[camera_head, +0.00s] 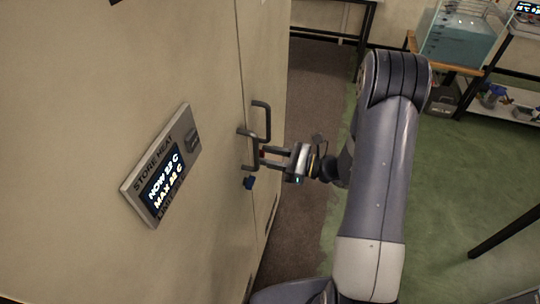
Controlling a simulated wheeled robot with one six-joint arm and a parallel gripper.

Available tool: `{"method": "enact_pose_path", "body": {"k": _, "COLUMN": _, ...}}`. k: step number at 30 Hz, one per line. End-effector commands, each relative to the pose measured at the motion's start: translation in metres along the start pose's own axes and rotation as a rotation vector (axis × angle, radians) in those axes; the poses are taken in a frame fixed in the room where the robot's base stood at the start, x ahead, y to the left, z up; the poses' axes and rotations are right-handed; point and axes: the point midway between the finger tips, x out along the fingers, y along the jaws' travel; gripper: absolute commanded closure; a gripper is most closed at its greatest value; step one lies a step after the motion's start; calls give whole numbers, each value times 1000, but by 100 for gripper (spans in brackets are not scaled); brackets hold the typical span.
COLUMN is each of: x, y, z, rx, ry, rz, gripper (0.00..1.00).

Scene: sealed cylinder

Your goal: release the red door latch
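The red door latch shows only as a small red patch (262,152) at the door seam, beside the lower end of a dark door handle. My gripper (264,157) reaches in from the right with its two fingers pointing left at that patch. The fingers lie one above the other with a narrow gap between them. Their tips are at or very near the red patch. The handle and fingers hide most of the latch, so I cannot tell whether the fingers touch or grasp it.
Two dark bar handles, one upper right (268,115) and one lower left (245,133), stand out from the pale cabinet doors. A temperature panel (165,165) is at left. A water tank (460,42) stands at the back right.

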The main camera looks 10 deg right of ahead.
Motion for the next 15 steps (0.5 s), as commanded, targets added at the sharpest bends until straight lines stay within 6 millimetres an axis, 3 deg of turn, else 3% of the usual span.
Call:
{"method": "enact_pose_path", "body": {"k": 8, "x": -4, "y": 0, "z": 0, "rx": -1, "ry": 0, "rz": -1, "gripper": 67}}
{"method": "enact_pose_path", "body": {"k": 15, "x": -38, "y": -2, "z": -1, "rx": -3, "ry": 0, "rz": -6, "gripper": 67}}
